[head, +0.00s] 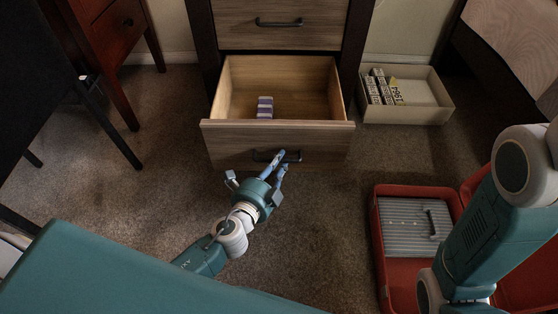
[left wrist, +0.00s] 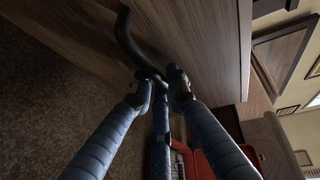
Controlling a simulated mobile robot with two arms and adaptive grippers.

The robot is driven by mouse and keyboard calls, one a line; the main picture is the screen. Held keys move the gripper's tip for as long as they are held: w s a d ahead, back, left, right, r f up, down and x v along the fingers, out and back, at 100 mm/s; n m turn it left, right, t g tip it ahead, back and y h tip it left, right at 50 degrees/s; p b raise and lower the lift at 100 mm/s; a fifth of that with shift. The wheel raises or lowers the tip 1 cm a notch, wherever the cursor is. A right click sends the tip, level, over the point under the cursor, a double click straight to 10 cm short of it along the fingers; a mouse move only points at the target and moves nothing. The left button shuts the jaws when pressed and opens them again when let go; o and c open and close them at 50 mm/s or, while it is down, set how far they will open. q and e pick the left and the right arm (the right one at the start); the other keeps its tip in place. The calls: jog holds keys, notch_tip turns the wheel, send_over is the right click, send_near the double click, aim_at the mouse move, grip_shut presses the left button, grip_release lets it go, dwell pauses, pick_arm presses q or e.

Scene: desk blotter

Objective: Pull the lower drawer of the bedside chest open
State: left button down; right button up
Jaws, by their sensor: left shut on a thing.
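The bedside chest (head: 284,18) has dark sides and wood-grain drawer fronts. Its lower drawer (head: 225,131) stands well open, with its inside showing in the head view. The drawer's dark handle (head: 262,156) runs across its front. My left gripper (head: 279,160) is at this handle, shut on it. In the left wrist view its blue fingers (left wrist: 160,82) close around the dark curved handle (left wrist: 128,38). The upper drawer with its own handle (head: 280,22) is closed. My right arm shows at the right; its gripper is out of view.
A cream bin (head: 432,113) with several boxes stands right of the chest. An open red toolbox (head: 378,232) is at lower right. A reddish wooden table (head: 112,35) is at left. Carpet (head: 150,190) is clear left of the drawer.

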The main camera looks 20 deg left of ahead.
pick_arm(q)
jog(key=c, duration=2)
grip_release()
jog(key=v, duration=0.7)
jog(key=shift+s, duration=0.25)
